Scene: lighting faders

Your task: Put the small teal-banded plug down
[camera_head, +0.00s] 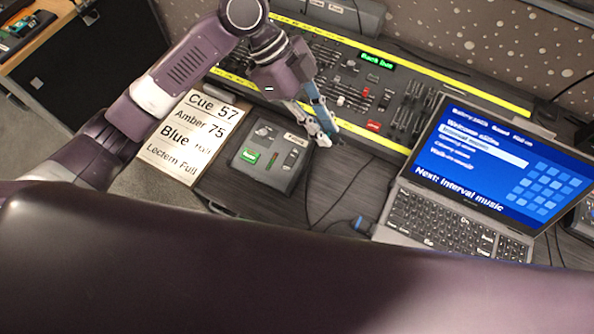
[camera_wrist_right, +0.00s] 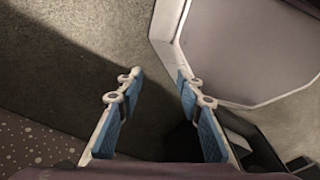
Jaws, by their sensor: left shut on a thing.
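My left gripper (camera_head: 326,134) reaches down from the upper left in the head view. Its fingertips are just above the desk, between the small grey box and the laptop. It is shut on a small dark thing (camera_head: 338,140), taken as the teal-banded plug. The plug is mostly hidden by the fingers, and its band cannot be made out. I cannot tell whether it touches the desk. My right gripper (camera_wrist_right: 158,92) is open and empty in the right wrist view, over carpeted floor.
A lighting desk (camera_head: 340,80) with faders lies behind the left gripper. The grey box (camera_head: 268,157) is left of it, beside a cue sheet (camera_head: 190,135). An open laptop (camera_head: 470,170) is right.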

